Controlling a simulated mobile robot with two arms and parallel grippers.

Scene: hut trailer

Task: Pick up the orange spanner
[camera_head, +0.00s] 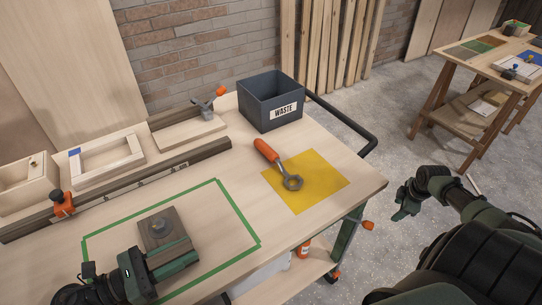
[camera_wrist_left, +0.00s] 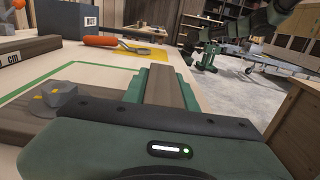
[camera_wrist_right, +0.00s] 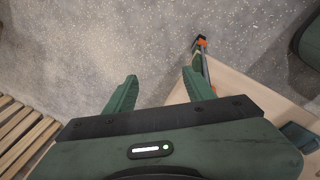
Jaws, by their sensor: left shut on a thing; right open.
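The orange spanner (camera_head: 266,150) has an orange handle and a grey ring-shaped head. It lies on the yellow square (camera_head: 325,185) at the right part of the workbench, with its handle toward the back left. It also shows in the left wrist view (camera_wrist_left: 100,41). My right gripper (camera_head: 407,200) is open and empty over the floor, right of the bench and apart from the spanner.
A dark waste bin (camera_head: 270,100) stands behind the spanner. A long dark rail (camera_head: 120,190) with orange-handled clamps and pale wooden frames lie at the back left. A black handle (camera_head: 345,122) runs along the bench's right end. Another table (camera_head: 490,75) stands far right.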

